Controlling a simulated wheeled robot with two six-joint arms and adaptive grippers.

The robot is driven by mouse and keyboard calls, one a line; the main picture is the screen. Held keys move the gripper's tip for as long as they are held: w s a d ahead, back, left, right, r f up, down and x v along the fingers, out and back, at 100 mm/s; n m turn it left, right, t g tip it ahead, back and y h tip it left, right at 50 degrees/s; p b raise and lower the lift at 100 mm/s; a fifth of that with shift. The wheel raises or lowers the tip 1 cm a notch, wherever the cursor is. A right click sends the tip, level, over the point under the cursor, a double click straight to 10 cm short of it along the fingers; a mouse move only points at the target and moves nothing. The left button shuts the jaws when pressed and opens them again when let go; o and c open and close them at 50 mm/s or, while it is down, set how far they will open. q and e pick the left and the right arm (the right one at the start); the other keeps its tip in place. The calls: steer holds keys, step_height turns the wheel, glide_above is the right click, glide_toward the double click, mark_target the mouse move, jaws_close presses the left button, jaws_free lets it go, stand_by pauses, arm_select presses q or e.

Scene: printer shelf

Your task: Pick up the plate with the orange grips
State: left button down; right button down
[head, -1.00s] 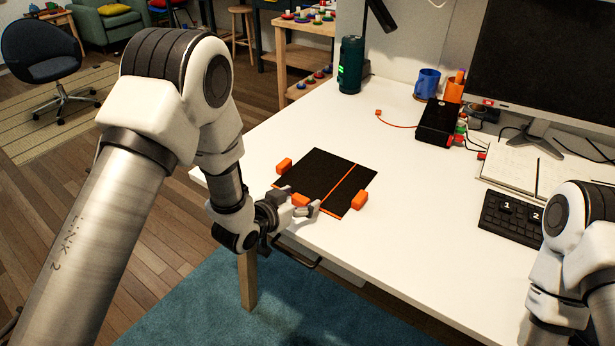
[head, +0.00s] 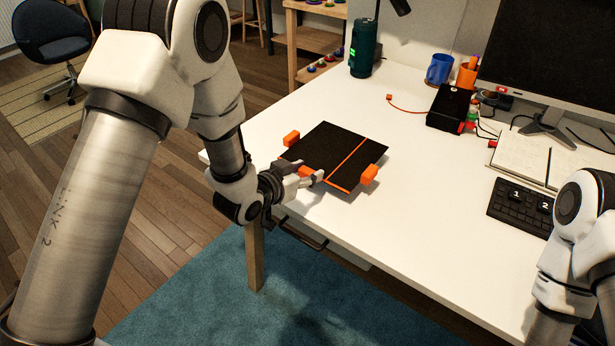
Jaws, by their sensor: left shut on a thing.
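The black plate (head: 322,145) has an orange stripe and orange grips. One grip (head: 291,138) is at its left corner, one (head: 369,173) at its right, and one (head: 306,172) on the near edge. My left gripper (head: 306,178) is shut on the near-edge grip. The plate is about level and appears slightly above the white table (head: 420,225), with a shadow under its near edge. The gripper's fingers partly hide the near grip. My right arm shows at the right edge, but its gripper is out of the frame.
On the table stand a dark green bottle (head: 363,48), a blue mug (head: 439,69), an orange cup (head: 466,77), a black box (head: 449,107), a monitor (head: 550,60), a notebook (head: 522,158) and a keyboard (head: 517,208). A thin orange cable (head: 405,108) lies behind the plate. The table around the plate is clear.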

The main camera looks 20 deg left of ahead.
arm_select(q)
steer(key=s+a+r+p, duration=0.1)
steer(key=s+a+p, duration=0.2)
steer(key=s+p, duration=0.9)
steer(key=n+y+b, duration=0.1)
steer(key=w+f+n+y, duration=0.1)
steer(key=y, duration=0.1)
steer(key=w+d+n+y+b, duration=0.1)
steer(key=n, duration=0.1)
steer(key=shift+f+t+b, duration=0.25)
steer(key=shift+t+b, duration=0.05)
steer(key=shift+t, duration=0.1)
steer(key=shift+a, duration=0.1)
stand_by(1.2)
